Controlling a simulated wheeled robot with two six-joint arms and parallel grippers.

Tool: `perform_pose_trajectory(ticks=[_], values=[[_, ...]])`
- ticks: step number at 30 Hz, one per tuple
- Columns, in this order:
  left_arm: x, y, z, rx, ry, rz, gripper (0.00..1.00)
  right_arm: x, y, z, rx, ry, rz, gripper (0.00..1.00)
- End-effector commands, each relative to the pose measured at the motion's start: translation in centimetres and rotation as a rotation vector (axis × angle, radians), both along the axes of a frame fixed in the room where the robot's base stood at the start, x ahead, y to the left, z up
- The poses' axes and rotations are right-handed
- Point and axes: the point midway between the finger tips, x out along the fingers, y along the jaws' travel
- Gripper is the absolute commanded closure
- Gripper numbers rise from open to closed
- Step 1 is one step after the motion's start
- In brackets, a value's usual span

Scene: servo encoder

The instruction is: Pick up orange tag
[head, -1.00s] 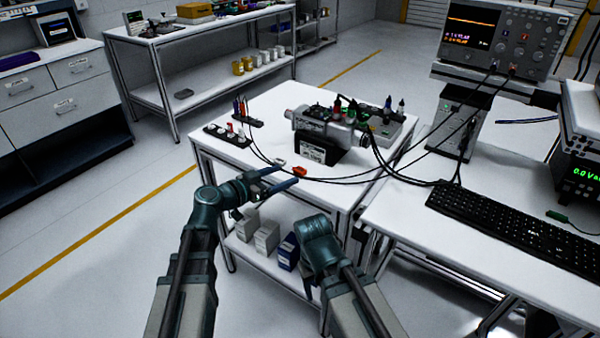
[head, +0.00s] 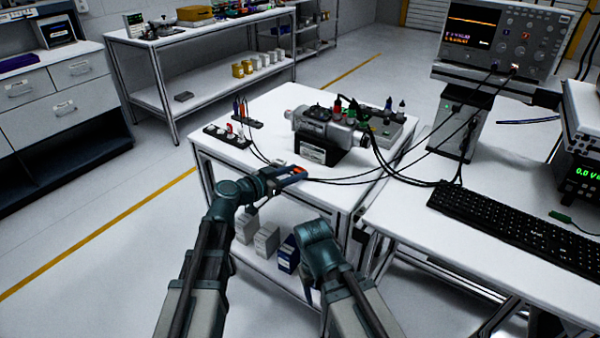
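The small orange tag (head: 298,170) lies near the front edge of the white table, partly hidden by my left gripper. My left gripper (head: 294,174) reaches in from the left at the table edge. Its two dark fingers are apart, one on the far side and one on the near side of the tag, with the orange showing between the tips. I cannot tell whether either finger touches it. My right arm (head: 318,235) is low in front of the table, and its fingers do not show.
A grey motor assembly (head: 330,128) stands on a black block behind the tag. Black cables (head: 345,181) run over the table just right of the gripper. A small pale piece (head: 277,162) lies behind the fingers. A dark tray (head: 226,136) sits at the left. A keyboard (head: 515,228) is on the right bench.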

Motion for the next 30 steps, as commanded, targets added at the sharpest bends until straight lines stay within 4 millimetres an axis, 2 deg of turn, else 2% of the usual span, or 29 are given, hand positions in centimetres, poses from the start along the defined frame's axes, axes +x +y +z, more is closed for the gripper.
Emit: perform_pose_trajectory(ticks=[1,3,19,30], values=[[0.0,0.0,0.0,0.000,0.000,0.000,0.88,0.0,0.0,0.0,0.000,0.000,0.000,0.39],[0.0,0.0,0.0,0.000,0.000,0.000,1.00,0.0,0.0,0.0,0.000,0.000,0.000,0.39],[0.0,-0.1,0.4,0.000,0.000,0.000,1.00,0.0,0.0,0.5,0.000,0.000,0.000,0.39],[0.0,-0.9,3.0,0.000,0.000,0.003,1.00,0.0,0.0,3.0,0.000,0.000,0.000,0.39]])
